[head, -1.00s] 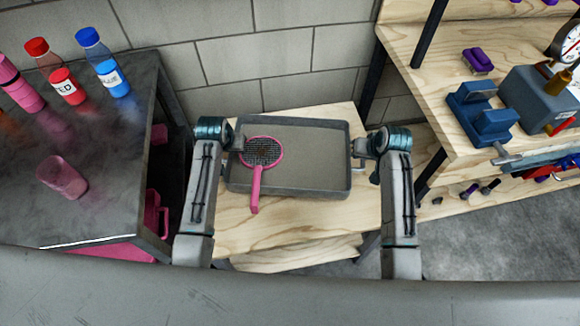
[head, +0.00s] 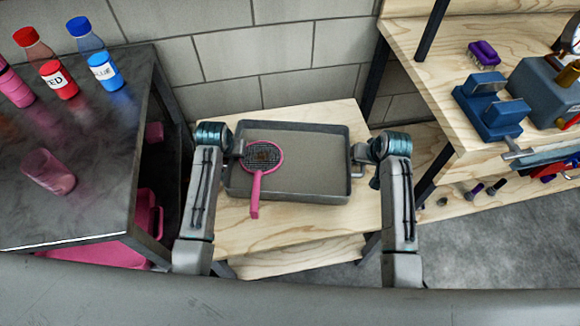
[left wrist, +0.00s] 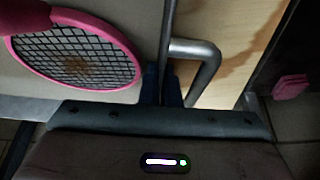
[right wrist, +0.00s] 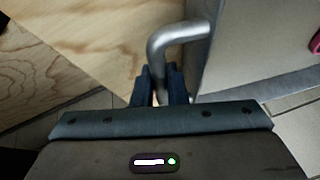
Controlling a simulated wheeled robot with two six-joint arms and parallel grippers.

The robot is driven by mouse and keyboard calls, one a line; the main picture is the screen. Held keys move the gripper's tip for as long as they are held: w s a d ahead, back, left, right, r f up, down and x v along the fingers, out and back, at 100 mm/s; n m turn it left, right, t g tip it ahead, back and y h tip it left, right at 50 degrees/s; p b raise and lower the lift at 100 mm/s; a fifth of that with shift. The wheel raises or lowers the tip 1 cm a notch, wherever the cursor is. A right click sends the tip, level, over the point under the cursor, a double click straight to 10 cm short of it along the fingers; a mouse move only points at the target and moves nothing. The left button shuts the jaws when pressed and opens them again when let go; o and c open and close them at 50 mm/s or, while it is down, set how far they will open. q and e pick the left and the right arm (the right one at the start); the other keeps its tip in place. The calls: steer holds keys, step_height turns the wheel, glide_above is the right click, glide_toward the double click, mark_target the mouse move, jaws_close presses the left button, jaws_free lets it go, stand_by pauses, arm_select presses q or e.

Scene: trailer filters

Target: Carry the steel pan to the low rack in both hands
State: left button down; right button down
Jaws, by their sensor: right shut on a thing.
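The steel pan (head: 310,185) is a shallow grey rectangular tray with a bar handle at each end. It is over the low wooden rack (head: 300,220); I cannot tell whether it touches the top. A pink round mesh strainer (head: 262,156) lies in the pan, its handle over the near rim. My right gripper (right wrist: 160,85) is shut on the right handle (right wrist: 172,36). My left gripper (left wrist: 163,85) is at the left end. Its fingers straddle the pan's rim beside the left handle (left wrist: 208,62); how tightly they close is unclear.
A dark metal table (head: 90,190) on the left holds bottles and a pink cup (head: 48,172). A wooden bench (head: 430,70) on the right carries a blue vise (head: 490,105) and a gauge. A block wall (head: 280,60) stands behind. The rack's front top is clear.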

arm_select(q)
steer(key=shift+f, duration=0.3)
arm_select(e)
steer(key=shift+f, duration=0.35)
arm_select(q)
steer(key=c, duration=1.7)
jaws_free()
steer(key=shift+r, duration=0.15)
arm_select(e)
steer(key=c, duration=1.5)
jaws_free()
steer(key=shift+r, duration=0.2)
steer(key=shift+o, duration=0.2)
arm_select(q)
steer(key=v, duration=1.1)
steer(key=shift+s+r, duration=0.2)
steer(key=shift+r, duration=0.15)
steer(key=shift+s+r, duration=0.1)
steer(key=shift+r, duration=0.05)
arm_select(e)
steer(key=shift+s+d+r, duration=0.15)
steer(key=shift+s+r, duration=0.05)
steer(key=shift+r, duration=0.3)
steer(key=v, duration=1.1)
